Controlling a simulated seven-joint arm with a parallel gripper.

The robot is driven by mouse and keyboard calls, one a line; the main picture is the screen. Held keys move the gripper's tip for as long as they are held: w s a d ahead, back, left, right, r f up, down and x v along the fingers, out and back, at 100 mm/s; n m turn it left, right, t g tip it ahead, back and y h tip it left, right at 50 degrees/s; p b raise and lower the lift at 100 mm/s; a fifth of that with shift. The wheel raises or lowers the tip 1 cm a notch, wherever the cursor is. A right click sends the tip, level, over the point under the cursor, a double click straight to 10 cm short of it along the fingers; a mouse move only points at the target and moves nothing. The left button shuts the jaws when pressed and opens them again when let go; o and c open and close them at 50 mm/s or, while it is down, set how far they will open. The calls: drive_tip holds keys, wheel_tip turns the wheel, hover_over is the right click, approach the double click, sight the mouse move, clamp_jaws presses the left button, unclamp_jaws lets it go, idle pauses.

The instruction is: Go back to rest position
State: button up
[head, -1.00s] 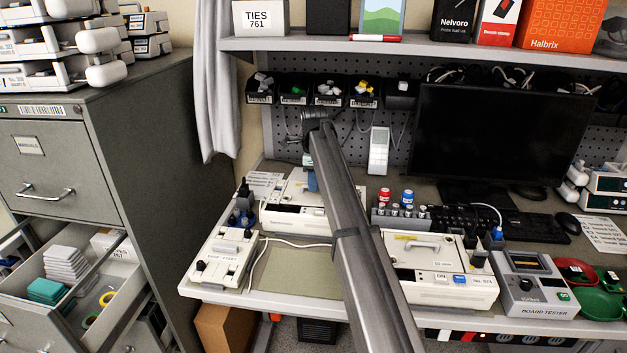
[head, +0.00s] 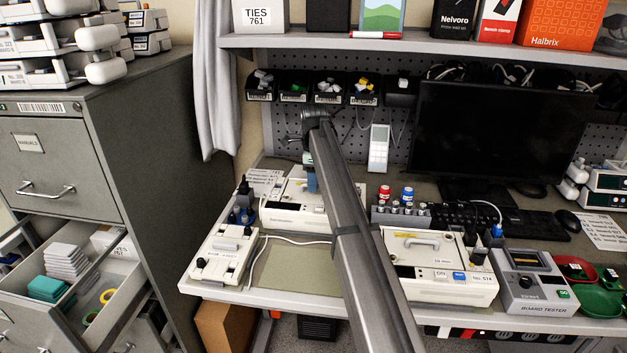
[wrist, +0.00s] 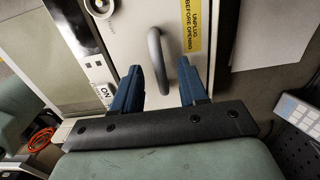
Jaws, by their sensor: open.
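My gripper (wrist: 161,82) is open, its two blue fingers apart in the wrist view. A grey bar handle (wrist: 160,50) on a white pump unit (wrist: 125,22) shows between the fingertips, and nothing is gripped. I cannot tell how far the fingers are above the unit. In the head view the blue fingers (head: 311,180) point down over the white unit (head: 283,212) at the back left of the bench. My arm hides part of that unit.
A second white unit (head: 425,290) with a top handle stands front right, beside the board tester (head: 533,285). A small white device (head: 222,258) stands front left, next to a bare mat (head: 297,275). The monitor (head: 495,140) and shelf (head: 420,45) stand behind.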

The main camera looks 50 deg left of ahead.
drive_tip(key=shift+r, duration=3.55)
